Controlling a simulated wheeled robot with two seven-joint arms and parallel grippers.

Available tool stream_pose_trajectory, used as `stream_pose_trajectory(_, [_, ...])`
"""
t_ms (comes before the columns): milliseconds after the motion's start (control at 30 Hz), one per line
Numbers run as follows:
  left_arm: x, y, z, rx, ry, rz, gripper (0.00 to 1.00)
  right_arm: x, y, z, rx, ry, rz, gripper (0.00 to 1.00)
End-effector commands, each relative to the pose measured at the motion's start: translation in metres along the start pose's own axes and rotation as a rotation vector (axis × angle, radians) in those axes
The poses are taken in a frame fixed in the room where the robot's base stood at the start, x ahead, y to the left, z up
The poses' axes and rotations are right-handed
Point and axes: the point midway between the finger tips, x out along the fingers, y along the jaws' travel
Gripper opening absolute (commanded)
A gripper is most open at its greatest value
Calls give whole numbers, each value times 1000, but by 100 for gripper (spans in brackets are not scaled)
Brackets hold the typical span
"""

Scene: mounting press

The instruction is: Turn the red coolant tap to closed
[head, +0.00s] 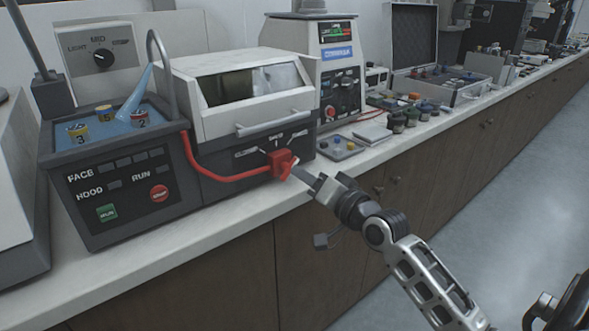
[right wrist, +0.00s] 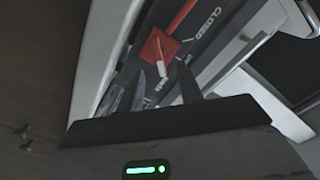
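The red coolant tap (head: 281,163) is on the front of the dark-based machine, at the end of a red hose. Printed marks fan out above it; the head view is too small to read its setting. In the right wrist view the tap (right wrist: 159,46) is just beyond the fingertips, and a label reading CLOSED (right wrist: 206,23) is beside it. My right gripper (head: 300,173) reaches in from the lower right, its tips close to the tap. In the right wrist view its fingers (right wrist: 164,88) stand apart with a gap between; contact with the tap cannot be told. My left gripper is out of view.
The red hose (head: 215,174) runs left to a dark unit with a blue basin (head: 115,121). A hood handle (head: 275,124) sticks out above the tap. A small tray (head: 342,148) and several jars stand to the right. The floor in front of the cabinets is clear.

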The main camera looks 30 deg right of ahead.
Motion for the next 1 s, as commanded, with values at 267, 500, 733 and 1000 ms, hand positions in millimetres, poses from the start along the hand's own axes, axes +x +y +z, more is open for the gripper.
stream_pose_trajectory(267, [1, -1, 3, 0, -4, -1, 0, 40, 0, 0, 1, 0, 1, 36])
stream_pose_trajectory(500, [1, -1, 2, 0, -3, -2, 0, 47, 1, 1, 0, -1, 2, 36])
stream_pose_trajectory(733, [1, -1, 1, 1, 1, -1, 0, 47, 1, 1, 0, -1, 1, 17])
stream_pose_trajectory(1000, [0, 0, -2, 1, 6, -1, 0, 47, 1, 1, -4, -1, 2, 0])
